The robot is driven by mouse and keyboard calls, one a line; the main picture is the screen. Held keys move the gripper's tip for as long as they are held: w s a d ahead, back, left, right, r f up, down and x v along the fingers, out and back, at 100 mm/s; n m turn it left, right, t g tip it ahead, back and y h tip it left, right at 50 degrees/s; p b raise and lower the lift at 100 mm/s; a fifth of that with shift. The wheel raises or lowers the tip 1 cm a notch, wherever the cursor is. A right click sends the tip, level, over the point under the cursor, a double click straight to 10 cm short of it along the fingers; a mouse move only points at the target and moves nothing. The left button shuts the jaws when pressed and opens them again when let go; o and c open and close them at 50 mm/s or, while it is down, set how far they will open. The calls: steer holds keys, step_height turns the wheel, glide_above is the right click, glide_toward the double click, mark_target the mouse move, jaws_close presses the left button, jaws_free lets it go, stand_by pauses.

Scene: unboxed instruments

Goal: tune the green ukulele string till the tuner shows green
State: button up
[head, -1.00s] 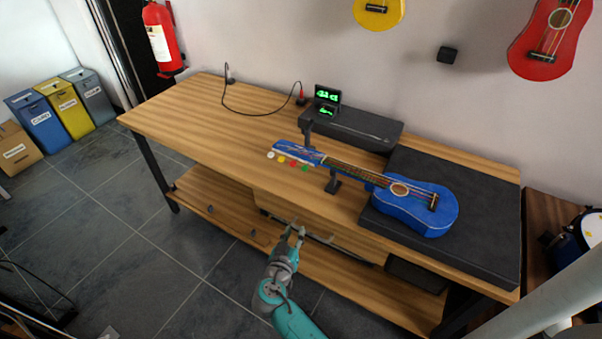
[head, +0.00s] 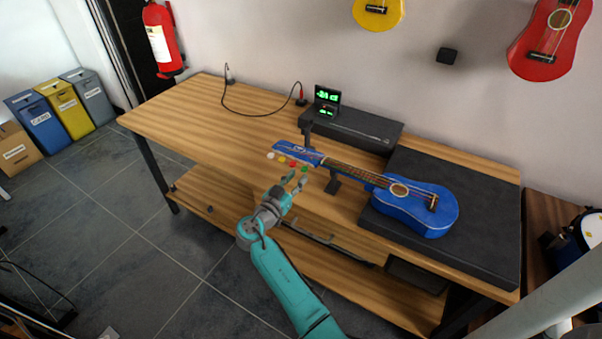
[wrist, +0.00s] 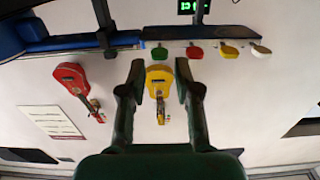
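The blue ukulele (head: 412,210) lies on the bench with its body on a dark mat and its neck on a stand. Its headstock (head: 297,152) points left. White, yellow, red and green (head: 304,169) pegs line its near edge. In the wrist view the green peg (wrist: 159,53) shows beyond my fingertips, nearly between them in the picture. My gripper (head: 297,181) is open and empty, just in front of the green peg and apart from it. The fingers (wrist: 160,78) are spread in the wrist view. The tuner (head: 327,97) shows green characters, too small to read.
A black case (head: 360,128) lies behind the neck. A cable (head: 250,113) loops over the back of the bench. The bench top (head: 190,115) is clear at left. Yellow (head: 379,12) and red (head: 545,40) ukuleles hang on the wall.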

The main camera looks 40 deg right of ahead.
mark_target(304, 169)
steer(key=shift+x, duration=1.65)
jaws_close()
steer(key=shift+n, duration=7.8)
